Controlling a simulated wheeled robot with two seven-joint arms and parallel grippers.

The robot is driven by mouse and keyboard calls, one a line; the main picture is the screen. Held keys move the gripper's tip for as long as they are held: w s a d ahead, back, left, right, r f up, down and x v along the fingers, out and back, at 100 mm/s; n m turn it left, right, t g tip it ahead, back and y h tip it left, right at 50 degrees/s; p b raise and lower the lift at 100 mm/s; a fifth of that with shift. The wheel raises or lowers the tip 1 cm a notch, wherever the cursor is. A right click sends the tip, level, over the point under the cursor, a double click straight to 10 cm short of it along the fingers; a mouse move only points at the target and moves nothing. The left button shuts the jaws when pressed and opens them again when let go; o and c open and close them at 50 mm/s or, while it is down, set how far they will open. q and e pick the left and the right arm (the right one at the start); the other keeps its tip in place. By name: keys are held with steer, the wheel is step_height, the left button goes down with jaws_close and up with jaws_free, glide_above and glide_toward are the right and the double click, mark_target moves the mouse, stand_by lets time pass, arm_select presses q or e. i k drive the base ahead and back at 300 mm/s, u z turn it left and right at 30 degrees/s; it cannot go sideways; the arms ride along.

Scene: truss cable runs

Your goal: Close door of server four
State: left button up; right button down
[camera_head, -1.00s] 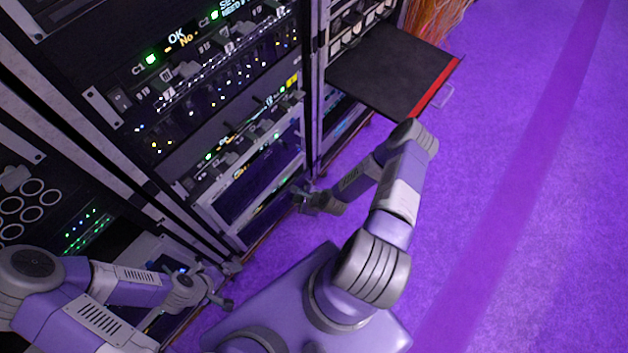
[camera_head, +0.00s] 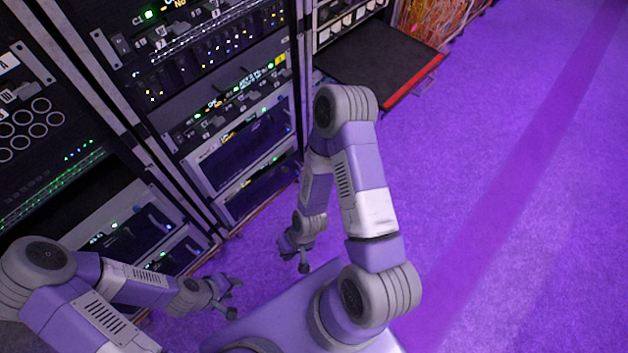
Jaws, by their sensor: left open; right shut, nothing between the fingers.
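A black flat panel (camera_head: 372,62) with a red front edge and a small metal handle (camera_head: 424,88) sticks out horizontally from the rack at the upper right. It may be the open door, but no server number is readable. My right gripper (camera_head: 296,259) is shut and empty, hanging over the purple floor in front of the middle rack, below and left of the panel and well apart from it. My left gripper (camera_head: 229,297) is open and empty, at the lower left in front of the racks. Neither gripper touches the panel.
The middle server rack (camera_head: 205,75) has lit units and vertical posts. Another rack with round ports (camera_head: 28,122) stands at the left. Orange cables (camera_head: 435,22) hang behind the panel. Purple floor (camera_head: 500,200) is free on the right.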

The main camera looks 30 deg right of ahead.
mark_target(253, 195)
steer(key=k, duration=0.35)
steer(key=z, duration=1.15)
steer(key=i, duration=0.9)
steer(key=u, duration=1.45)
